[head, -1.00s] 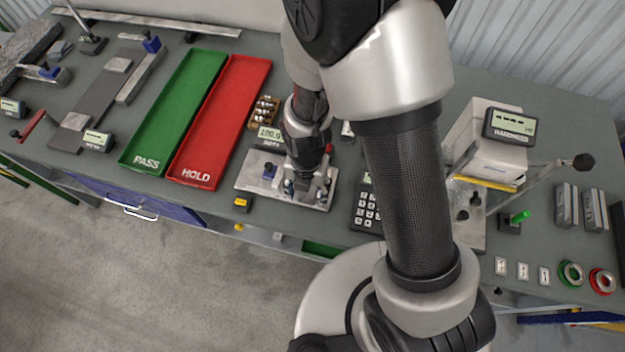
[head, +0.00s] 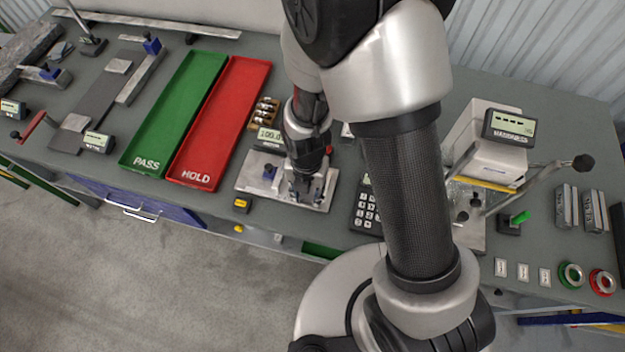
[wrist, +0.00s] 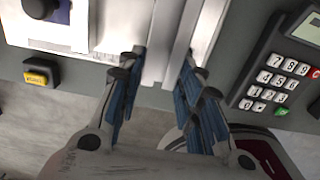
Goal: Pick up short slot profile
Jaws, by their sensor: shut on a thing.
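The short slot profile (wrist: 168,42) shows in the wrist view as a pale silver bar with a lengthwise groove, running from the top edge down between my fingers. My gripper (wrist: 163,68) is shut on it, with blue finger pads on either side of its near end. In the head view my gripper (head: 304,186) is low over the bright metal plate (head: 256,186) of a fixture. There the profile is mostly hidden by the gripper, and I cannot tell whether it touches the plate.
A keypad (wrist: 276,82) is close on the right and a yellow-topped button box (wrist: 41,74) on the left. Red HOLD (head: 203,176) and green PASS (head: 147,160) trays lie left of the fixture. A hardness tester (head: 492,150) stands right of my arm.

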